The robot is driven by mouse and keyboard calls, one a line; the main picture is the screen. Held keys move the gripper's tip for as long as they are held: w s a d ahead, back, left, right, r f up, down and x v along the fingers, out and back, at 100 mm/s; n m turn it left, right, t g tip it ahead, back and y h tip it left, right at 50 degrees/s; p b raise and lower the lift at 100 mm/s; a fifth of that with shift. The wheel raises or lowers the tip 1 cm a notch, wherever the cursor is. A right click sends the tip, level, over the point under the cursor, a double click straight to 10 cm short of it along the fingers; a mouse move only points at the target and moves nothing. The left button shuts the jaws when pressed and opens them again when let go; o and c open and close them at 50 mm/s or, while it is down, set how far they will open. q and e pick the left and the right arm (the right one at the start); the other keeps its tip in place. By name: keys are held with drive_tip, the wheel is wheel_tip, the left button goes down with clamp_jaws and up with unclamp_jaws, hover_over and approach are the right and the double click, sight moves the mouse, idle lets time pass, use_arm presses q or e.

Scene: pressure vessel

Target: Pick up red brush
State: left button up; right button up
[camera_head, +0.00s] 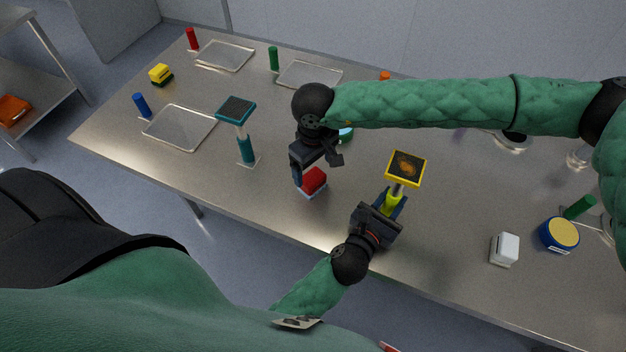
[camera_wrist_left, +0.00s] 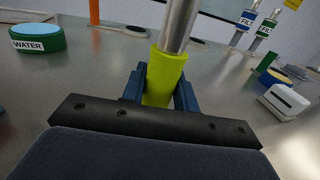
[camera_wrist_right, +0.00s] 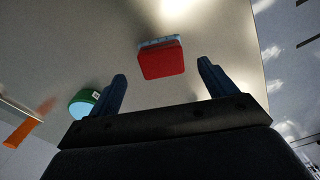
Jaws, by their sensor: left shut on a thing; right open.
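The red brush (camera_head: 313,178), a red block on a pale blue base, lies on the metal table near its front edge. It also shows in the right wrist view (camera_wrist_right: 161,60), ahead of the open fingers and apart from them. My right gripper (camera_head: 318,165) is open and empty, just above and behind the brush in the head view. My left gripper (camera_head: 386,211) is shut on the yellow-green handle (camera_wrist_left: 163,76) of a tool with a square yellow-rimmed head (camera_head: 406,168). It holds this tool upright, to the right of the brush.
A teal square-headed tool (camera_head: 236,111) stands left of the brush. A round green-and-blue item (camera_wrist_right: 84,101) is close to the right gripper. A white block (camera_head: 505,249) and a blue-yellow round container (camera_head: 559,234) are at the right. Trays (camera_head: 180,128) lie at the left.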

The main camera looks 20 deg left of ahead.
sight(313, 176)
drive_tip(key=shift+a+f, duration=0.15)
drive_tip(key=shift+f, duration=2.6)
drive_tip(key=c, duration=1.2)
drive_tip(key=shift+o, duration=0.2)
wheel_tip(313, 176, up, 10)
drive_tip(key=shift+r, duration=0.1)
